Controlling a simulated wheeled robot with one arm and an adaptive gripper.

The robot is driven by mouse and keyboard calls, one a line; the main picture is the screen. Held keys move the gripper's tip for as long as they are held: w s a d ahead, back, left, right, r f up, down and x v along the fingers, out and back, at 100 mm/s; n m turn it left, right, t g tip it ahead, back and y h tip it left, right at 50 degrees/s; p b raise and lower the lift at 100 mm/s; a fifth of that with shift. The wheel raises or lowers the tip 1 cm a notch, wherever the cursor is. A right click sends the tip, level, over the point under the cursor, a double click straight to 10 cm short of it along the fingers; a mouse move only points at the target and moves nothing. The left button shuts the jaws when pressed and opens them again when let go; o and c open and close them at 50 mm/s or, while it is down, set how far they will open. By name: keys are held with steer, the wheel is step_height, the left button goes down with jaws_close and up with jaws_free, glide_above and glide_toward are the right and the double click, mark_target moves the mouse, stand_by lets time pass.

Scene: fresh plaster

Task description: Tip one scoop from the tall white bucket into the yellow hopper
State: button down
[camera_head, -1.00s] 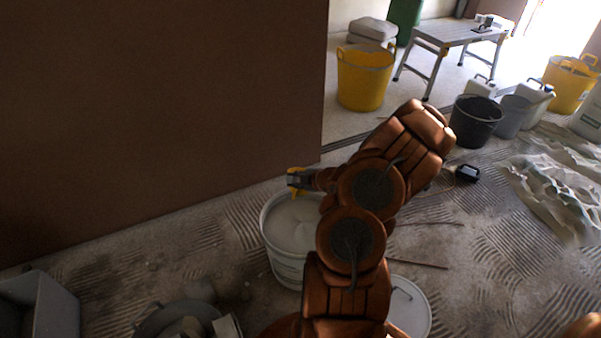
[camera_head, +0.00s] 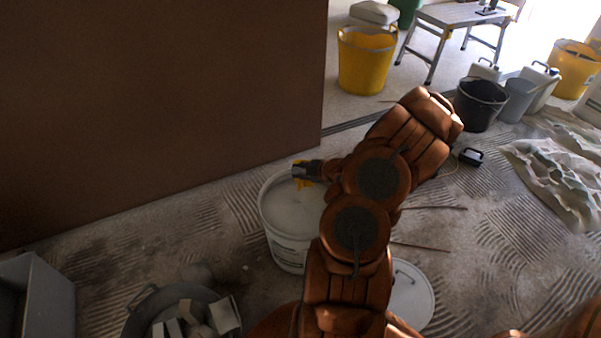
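A white bucket (camera_head: 287,252) stands on the floor below my gripper, filled with smooth pale material. My gripper (camera_head: 303,178) is over the bucket's far rim, small and partly hidden by my arm. A small yellow part shows under its dark body; I cannot tell whether this is a finger or a held tool. No scoop is clearly seen. A yellow two-handled tub (camera_head: 366,62) stands beyond the brown wall's edge, and another yellow tub (camera_head: 574,70) is at the far right. I cannot tell which, if either, is the hopper.
A round white lid (camera_head: 412,300) lies right of my arm. A rubble-filled dark bucket (camera_head: 140,318) and a grey bin (camera_head: 50,310) are at lower left. The brown wall (camera_head: 160,100) blocks the left. A black bucket (camera_head: 480,104) and crumpled sheeting (camera_head: 550,175) are at right.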

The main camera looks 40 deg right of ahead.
mark_target(300, 188)
steer(key=shift+f+b, duration=4.25)
steer(key=shift+b, duration=1.3)
steer(key=shift+p, duration=0.4)
steer(key=shift+f+p, duration=0.95)
steer(key=shift+f, duration=3.05)
